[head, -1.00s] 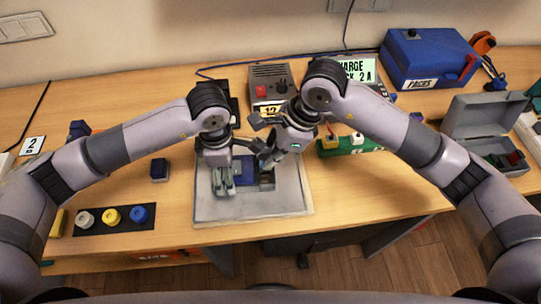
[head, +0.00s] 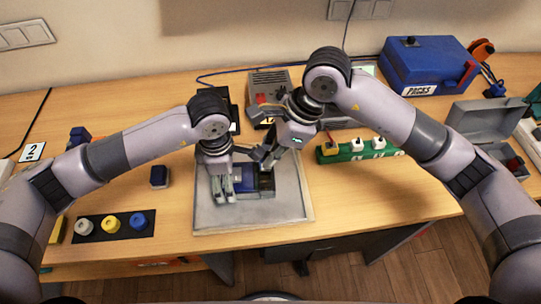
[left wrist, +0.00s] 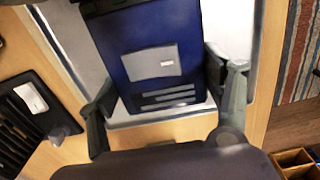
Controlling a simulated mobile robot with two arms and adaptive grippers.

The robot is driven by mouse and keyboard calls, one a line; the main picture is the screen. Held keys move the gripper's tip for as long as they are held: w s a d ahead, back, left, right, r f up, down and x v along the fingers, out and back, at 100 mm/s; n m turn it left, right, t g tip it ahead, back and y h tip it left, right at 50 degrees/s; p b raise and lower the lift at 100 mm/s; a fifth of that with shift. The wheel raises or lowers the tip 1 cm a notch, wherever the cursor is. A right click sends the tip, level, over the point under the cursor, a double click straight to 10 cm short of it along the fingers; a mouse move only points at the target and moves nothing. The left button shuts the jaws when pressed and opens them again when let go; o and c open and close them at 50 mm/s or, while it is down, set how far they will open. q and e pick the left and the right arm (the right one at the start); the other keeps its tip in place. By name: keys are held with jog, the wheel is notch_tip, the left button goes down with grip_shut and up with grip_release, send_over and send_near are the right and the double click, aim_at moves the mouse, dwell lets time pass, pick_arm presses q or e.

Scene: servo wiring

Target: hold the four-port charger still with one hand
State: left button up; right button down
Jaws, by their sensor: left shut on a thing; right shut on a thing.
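A blue box-like unit (head: 246,185) lies on the grey tray (head: 290,208). It also shows in the left wrist view (left wrist: 145,60), with a grey label and grey bars on its face. I cannot make out its ports, so I cannot tell if it is the four-port charger. My left gripper (head: 223,190) is over its left part, with fingers on both sides, shut on it. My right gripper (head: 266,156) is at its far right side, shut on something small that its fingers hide. A green strip with several yellow and white pieces (head: 357,150) stands right of the tray.
A grey box with a red knob (head: 268,82) stands behind the tray. A blue case (head: 428,66) and an open grey case (head: 488,125) are at the right. A black strip with white, yellow and blue spools (head: 112,226) is at the left front. A small dark blue block (head: 159,176) lies left of the tray.

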pick_arm(q)
jog(key=shift+f, duration=0.1)
jog(key=o, duration=1.5)
jog(key=shift+s+a+f, duration=0.1)
jog(key=shift+c, duration=0.2)
